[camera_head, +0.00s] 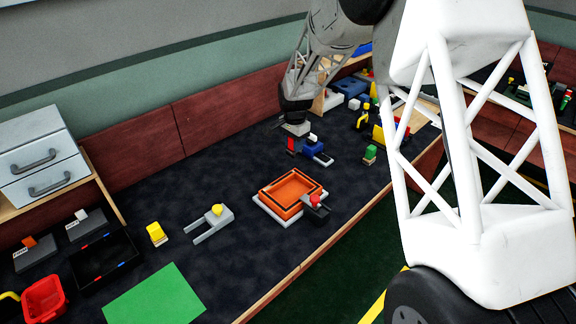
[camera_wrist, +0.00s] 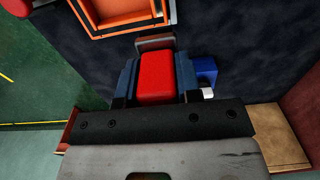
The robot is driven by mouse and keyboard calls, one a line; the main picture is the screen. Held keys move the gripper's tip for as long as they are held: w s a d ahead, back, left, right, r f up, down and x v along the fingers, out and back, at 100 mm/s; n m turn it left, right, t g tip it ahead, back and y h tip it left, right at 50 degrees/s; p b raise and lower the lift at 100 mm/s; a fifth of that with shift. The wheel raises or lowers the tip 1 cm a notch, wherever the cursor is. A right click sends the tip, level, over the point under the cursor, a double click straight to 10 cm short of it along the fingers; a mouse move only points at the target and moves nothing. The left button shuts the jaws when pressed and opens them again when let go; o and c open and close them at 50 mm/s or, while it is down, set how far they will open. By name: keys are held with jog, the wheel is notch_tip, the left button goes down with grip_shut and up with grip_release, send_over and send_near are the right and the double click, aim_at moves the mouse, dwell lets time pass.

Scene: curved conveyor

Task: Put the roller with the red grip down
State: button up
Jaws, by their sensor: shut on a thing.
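The roller with the red grip (camera_wrist: 157,78) is between the fingers of my gripper (camera_wrist: 157,84) in the wrist view. My gripper is shut on the red grip, with a blue-grey finger on each side. A grey frame part (camera_wrist: 155,42) sticks out beyond the grip. In the head view my gripper (camera_head: 295,130) is over the dark table near the back wall, with a bit of the red grip (camera_head: 291,145) showing below it. I cannot tell whether the roller touches the table.
A blue object (camera_wrist: 206,70) with a white part is close to the right of my gripper; it also shows in the head view (camera_head: 313,148). An orange tray (camera_head: 268,193) stands nearer the table's front edge. A green block (camera_head: 370,153) is to the right. Dark table left of my gripper is clear.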

jog(key=shift+d, duration=0.15)
jog(key=s+d+f, duration=0.3)
jog(key=s+d, duration=0.5)
jog(key=d, duration=0.1)
jog(key=s+d+f, duration=0.4)
jog(key=s+d, duration=0.4)
jog(key=d, duration=0.1)
jog(key=shift+s+f, duration=0.15)
jog(key=w, duration=0.5)
jog(key=w+f, duration=0.1)
jog(key=w, duration=0.9)
jog(key=shift+w+f, duration=0.1)
jog(key=shift+f, duration=0.1)
jog(key=shift+w, duration=0.1)
jog(key=shift+w, duration=0.3)
jog(key=shift+f, duration=1.8)
jog(key=shift+f, duration=0.15)
